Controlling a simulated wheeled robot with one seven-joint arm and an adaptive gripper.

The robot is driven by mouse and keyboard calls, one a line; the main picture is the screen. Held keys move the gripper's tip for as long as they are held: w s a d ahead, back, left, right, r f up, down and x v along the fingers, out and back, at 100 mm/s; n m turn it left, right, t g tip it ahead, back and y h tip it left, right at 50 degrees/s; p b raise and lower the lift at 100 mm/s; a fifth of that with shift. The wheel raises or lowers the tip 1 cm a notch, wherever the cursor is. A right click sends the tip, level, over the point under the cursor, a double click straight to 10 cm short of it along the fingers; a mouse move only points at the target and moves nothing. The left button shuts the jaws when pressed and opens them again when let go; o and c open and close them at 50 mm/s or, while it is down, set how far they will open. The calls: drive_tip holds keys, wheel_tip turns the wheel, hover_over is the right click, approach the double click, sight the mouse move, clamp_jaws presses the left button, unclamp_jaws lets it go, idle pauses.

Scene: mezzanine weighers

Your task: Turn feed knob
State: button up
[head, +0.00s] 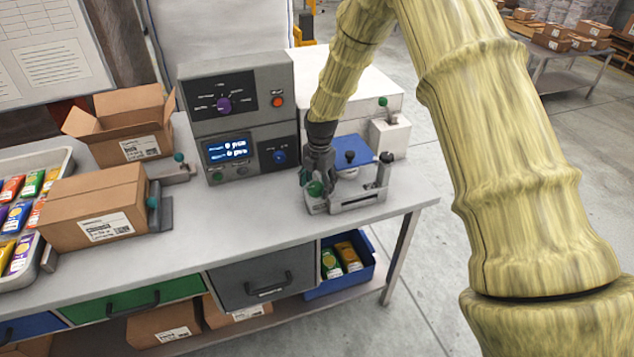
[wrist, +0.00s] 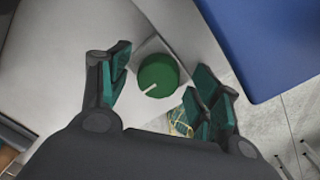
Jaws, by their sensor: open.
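A round green knob (wrist: 158,75) with a pale pointer line faces my wrist camera; no label on it is readable. It appears to be the green knob (head: 315,188) on the front of a small grey weighing unit (head: 357,200) in the head view. My gripper (wrist: 164,65) is open, with one finger on each side of the knob in the wrist view. I see gaps between the fingers and the knob, and cannot tell the depth. In the head view my gripper (head: 317,170) is just above the unit's front left, partly hiding it.
A blue plate (head: 352,151) tops the unit, close to my gripper. The bench front (head: 240,245) is clear.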

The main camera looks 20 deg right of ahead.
drive_tip(key=shift+f, duration=0.2)
drive_tip(key=shift+c, duration=0.3)
drive_tip(key=c, duration=1)
